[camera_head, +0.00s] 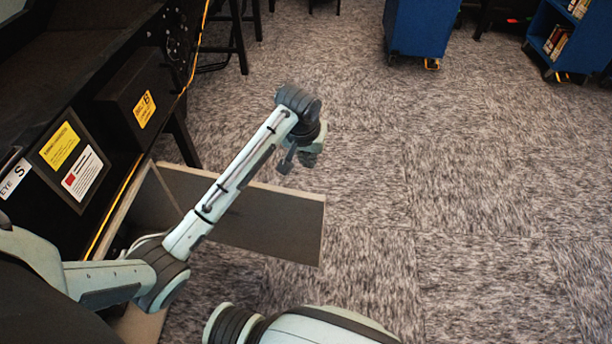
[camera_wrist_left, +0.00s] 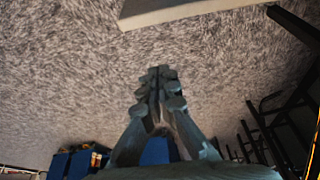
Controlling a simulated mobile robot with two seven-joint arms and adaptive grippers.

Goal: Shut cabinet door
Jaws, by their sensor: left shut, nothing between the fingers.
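The cabinet door (camera_head: 278,223) is a flat dark panel with a light edge. It stands open, sticking out to the right from the low cabinet (camera_head: 118,213) under the black machine. My left arm crosses over the door. My left gripper (camera_head: 296,160) is beyond the door's far side, near its outer end, shut and empty. In the left wrist view its fingers (camera_wrist_left: 160,82) are together above carpet. A pale panel edge (camera_wrist_left: 185,10), likely the door, shows at the top there, apart from the fingers. My right gripper is out of view.
The black machine with labels (camera_head: 72,160) lines the left side. Black stool legs (camera_head: 238,40) stand beyond it. Blue carts (camera_head: 420,25) are at the back right. The carpet (camera_head: 440,180) to the right of the door is clear.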

